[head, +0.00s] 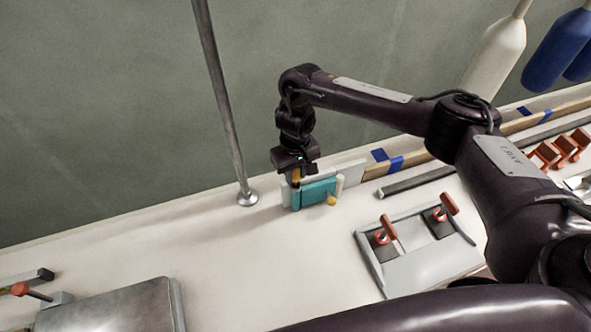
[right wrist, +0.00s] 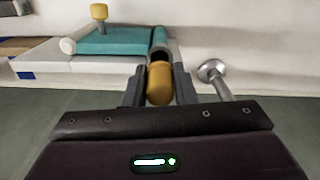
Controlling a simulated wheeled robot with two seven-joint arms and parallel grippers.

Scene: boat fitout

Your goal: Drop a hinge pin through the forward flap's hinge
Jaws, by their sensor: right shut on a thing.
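My right gripper (head: 296,178) is shut on a yellow hinge pin (right wrist: 160,84), above the left end of the teal flap (head: 318,189). In the right wrist view the pin sits between my two fingers (right wrist: 159,88). The dark round opening of a hinge barrel (right wrist: 160,54) shows just beyond the pin, at the end of the teal flap (right wrist: 120,40). The pin's lower end is hidden, so I cannot tell whether it is inside the hinge. A yellow knob (head: 331,200) stands on the flap. My left gripper is not in view.
A metal post (head: 222,100) rises from the white deck close to the left of the hinge. A grey tray (head: 425,268) with red-handled latches lies to the right. A grey hatch plate (head: 115,308) lies at the lower left. Deck between is clear.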

